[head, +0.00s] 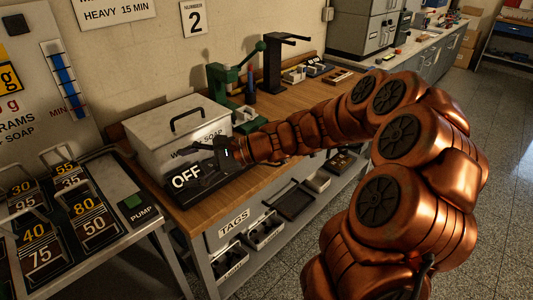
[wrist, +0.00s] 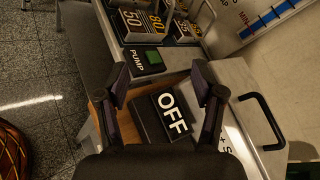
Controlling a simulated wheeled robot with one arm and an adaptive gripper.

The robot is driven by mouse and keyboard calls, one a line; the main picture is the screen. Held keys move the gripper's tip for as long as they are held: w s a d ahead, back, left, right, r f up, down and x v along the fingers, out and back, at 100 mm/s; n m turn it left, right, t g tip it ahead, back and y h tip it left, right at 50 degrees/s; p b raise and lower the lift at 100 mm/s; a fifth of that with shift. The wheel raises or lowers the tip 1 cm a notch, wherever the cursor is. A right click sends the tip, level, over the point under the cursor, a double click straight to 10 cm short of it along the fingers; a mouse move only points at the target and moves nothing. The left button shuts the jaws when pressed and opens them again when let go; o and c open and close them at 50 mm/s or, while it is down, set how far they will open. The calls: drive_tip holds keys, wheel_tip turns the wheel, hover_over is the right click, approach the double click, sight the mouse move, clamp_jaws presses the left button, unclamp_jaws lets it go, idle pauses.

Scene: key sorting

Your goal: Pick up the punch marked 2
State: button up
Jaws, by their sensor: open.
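I cannot make out a punch marked 2 in either view. A wall sign (head: 195,18) reads "NUMBER 2" in the head view. Below it on the wooden bench (head: 262,117) stands a green press (head: 226,86) with a lever. Small holders (head: 295,74) sit farther back on the bench, too small to read. My gripper (head: 222,153) is at the bench's near end, in front of the grey lidded box and above the black OFF panel (head: 187,178). In the wrist view my gripper (wrist: 160,86) is open and empty, its fingers on either side of the OFF panel (wrist: 172,113).
The grey lidded box (head: 170,134) has a black handle. A green PUMP button (head: 132,201) and several numbered weights (head: 80,205) are on the left table. A black stand (head: 275,65) is behind the press. A TAGS shelf (head: 234,222) is below the bench. My arm crosses the bench.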

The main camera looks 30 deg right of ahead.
drive_tip(key=w+d+f+m+t+h+b, duration=0.2)
drive_tip(key=d+f+m+t+h, duration=0.1)
drive_tip(key=d, duration=0.8)
drive_tip(key=w+d+f+m+t+h+b, duration=0.1)
drive_tip(key=w+d+f+m+t+h, duration=0.1)
drive_tip(key=d+m, duration=0.6)
drive_tip(key=w+d+f+m+t+h+b, duration=0.2)
drive_tip(key=d+f, duration=0.6)
drive_tip(key=d, duration=0.6)
drive_tip(key=shift+w+m+t+h+b, duration=0.15)
drive_tip(key=shift+w+m+t+h, duration=0.35)
drive_tip(key=shift+m+t, duration=0.45)
drive_tip(key=shift+w+m+t+h+b, duration=0.15)
drive_tip(key=shift+w+m+t+h, duration=0.15)
drive_tip(key=shift+w+m+t, duration=0.65)
drive_tip(key=shift+s+d+f+m, duration=0.1)
drive_tip(key=shift+d+f+m, duration=0.1)
drive_tip(key=shift+d+m, duration=0.1)
drive_tip(key=shift+x, duration=3.75)
drive_tip(key=shift+a+f, duration=0.1)
drive_tip(key=shift+s, duration=0.1)
clamp_jaws()
